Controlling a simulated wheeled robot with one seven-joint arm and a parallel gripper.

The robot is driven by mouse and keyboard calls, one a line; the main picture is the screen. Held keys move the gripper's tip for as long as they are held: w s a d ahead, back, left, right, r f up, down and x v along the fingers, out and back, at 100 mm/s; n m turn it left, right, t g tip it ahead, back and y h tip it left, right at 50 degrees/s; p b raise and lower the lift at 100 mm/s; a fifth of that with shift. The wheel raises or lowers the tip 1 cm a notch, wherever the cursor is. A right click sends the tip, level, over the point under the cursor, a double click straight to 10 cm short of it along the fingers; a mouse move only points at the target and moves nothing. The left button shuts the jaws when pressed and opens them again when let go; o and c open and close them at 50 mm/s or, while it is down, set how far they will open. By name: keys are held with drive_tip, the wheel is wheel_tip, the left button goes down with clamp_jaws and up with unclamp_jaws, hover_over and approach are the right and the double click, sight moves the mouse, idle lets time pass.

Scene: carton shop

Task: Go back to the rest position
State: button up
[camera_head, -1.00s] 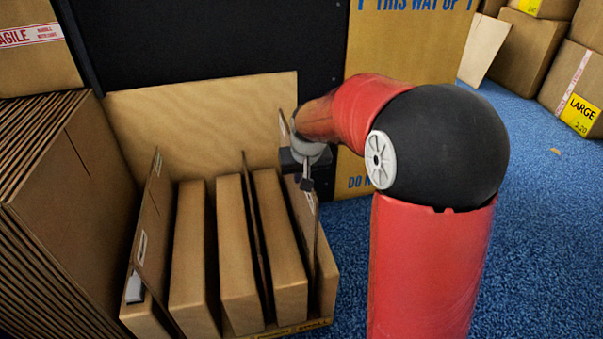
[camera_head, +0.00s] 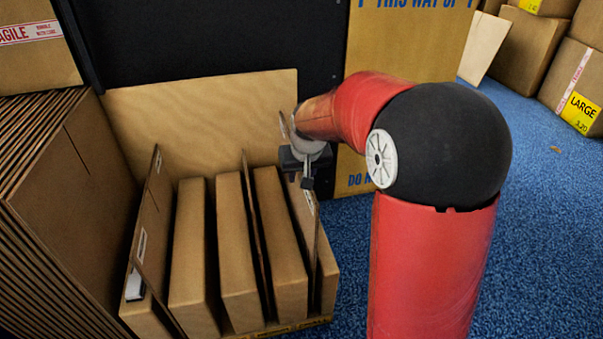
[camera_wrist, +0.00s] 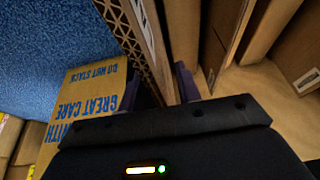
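My gripper (camera_head: 306,178) is at the right end of a low crate with a plywood back (camera_head: 200,115), above the rightmost upright cardboard divider (camera_head: 309,222). In the wrist view my two dark fingers (camera_wrist: 160,88) stand apart, one on each side of upright cardboard (camera_wrist: 152,42). The gripper looks open around it; whether a finger touches it is hard to see. Several brown cartons (camera_head: 235,240) stand upright in the crate between thin dividers. The left divider (camera_head: 150,215) leans a little and has a white label.
A tall stack of flat cardboard (camera_head: 75,180) stands close on the left. A dark panel (camera_head: 210,40) and a printed carton (camera_head: 405,45) are behind. Large cartons (camera_head: 575,75) stand at the far right. Blue carpet (camera_head: 545,220) is clear to the right.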

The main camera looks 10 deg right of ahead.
drive_tip(key=p+v, duration=0.1)
drive_tip(key=v, duration=0.5)
drive_tip(key=shift+s+r, duration=0.1)
drive_tip(key=shift+r, duration=0.25)
drive_tip(key=shift+v, duration=0.8)
drive_tip(key=s+r+p, duration=0.2)
drive_tip(key=s+r, duration=0.1)
drive_tip(key=s, duration=0.3)
drive_tip(key=s+r+p, duration=0.2)
drive_tip(key=s+r, duration=0.2)
drive_tip(key=s, duration=0.3)
drive_tip(key=shift+s+t, duration=0.35)
drive_tip(key=shift+t, duration=0.05)
drive_tip(key=s+p, duration=0.2)
drive_tip(key=s, duration=0.9)
drive_tip(key=shift+s+r, duration=0.2)
drive_tip(key=shift+s, duration=0.15)
drive_tip(key=shift+s+f, duration=0.1)
drive_tip(key=shift+f, duration=0.05)
